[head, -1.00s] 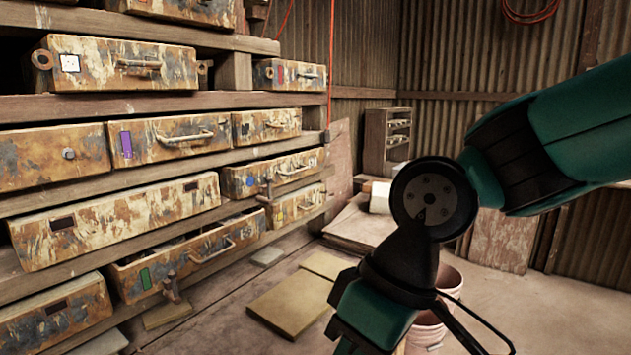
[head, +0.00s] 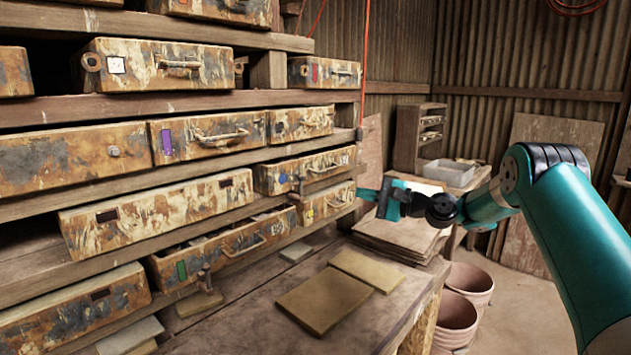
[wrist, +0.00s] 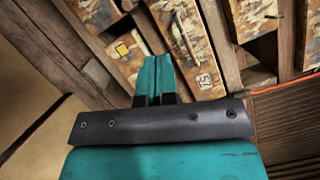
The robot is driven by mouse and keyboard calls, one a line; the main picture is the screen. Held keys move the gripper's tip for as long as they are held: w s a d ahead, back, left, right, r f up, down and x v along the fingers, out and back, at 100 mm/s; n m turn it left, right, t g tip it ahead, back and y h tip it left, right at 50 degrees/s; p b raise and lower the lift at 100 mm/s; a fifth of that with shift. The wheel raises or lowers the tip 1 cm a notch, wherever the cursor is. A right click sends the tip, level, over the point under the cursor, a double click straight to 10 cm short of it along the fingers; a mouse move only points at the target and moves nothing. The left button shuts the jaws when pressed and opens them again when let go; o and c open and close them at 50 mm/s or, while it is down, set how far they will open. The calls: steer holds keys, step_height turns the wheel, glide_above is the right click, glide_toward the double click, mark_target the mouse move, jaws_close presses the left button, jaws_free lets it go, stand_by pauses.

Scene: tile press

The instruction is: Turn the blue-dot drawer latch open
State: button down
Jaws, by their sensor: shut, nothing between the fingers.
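The blue-dot drawer (head: 328,163) is a rusty, paint-flaked drawer with a bar handle, at the right of the rack in the head view. Its blue dot (head: 283,178) is at the left of its front. A rusty latch (head: 300,187) shows below the dot, near the lower edge; its exact turn is hard to tell. My gripper (head: 367,195) is to the right of this drawer, apart from the latch, with its teal fingers pointing left toward the rack. In the wrist view, the fingers (wrist: 155,72) are together and empty. No blue dot is clear there.
The yellow-dot drawer (head: 325,203) is just below. The green-marked drawer (head: 215,252) stands partly out at lower left, with another rusty latch (head: 206,276) before it. Flat tiles (head: 325,300) lie on the bench. Pink buckets (head: 457,315) stand at right.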

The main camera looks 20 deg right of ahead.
mark_target(301, 188)
steer(key=p+x, duration=0.4)
steer(key=p, duration=0.1)
steer(key=s+p+x, duration=0.1)
steer(key=p+x, duration=0.3)
steer(key=p, duration=0.2)
steer(key=a+r+p+x, duration=0.1)
steer(key=p+x, duration=0.3)
steer(key=p, duration=0.2)
steer(key=shift+s+a, duration=0.2)
steer(key=shift+a+b, duration=0.2)
steer(key=shift+b, duration=0.2)
